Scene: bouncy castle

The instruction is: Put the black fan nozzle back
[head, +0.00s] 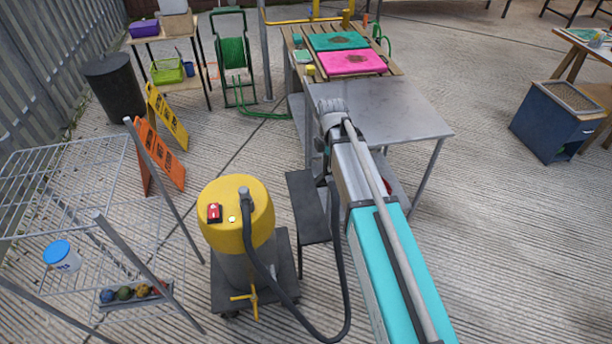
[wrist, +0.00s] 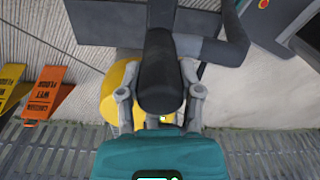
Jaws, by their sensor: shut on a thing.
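My gripper (wrist: 160,92) is shut on a black, rounded, tapering piece (wrist: 158,65), with one grey finger on each side. It looks like the black nozzle, but its far end is not clear. A dark grey bent tube (wrist: 230,45) runs beside and behind it. The yellow vacuum (head: 236,212) stands on a dark wheeled base left of my arm; its yellow top also shows behind the held piece in the wrist view (wrist: 112,88). A black hose (head: 262,270) loops from its top down and up towards my wrist.
A low dark bench (head: 308,195) stands beside the vacuum. A grey metal table (head: 400,108) is beyond my arm. A wire rack (head: 75,185) stands left, with orange (head: 160,160) and yellow (head: 168,118) signs behind it. Open floor lies right, before a blue cabinet (head: 550,130).

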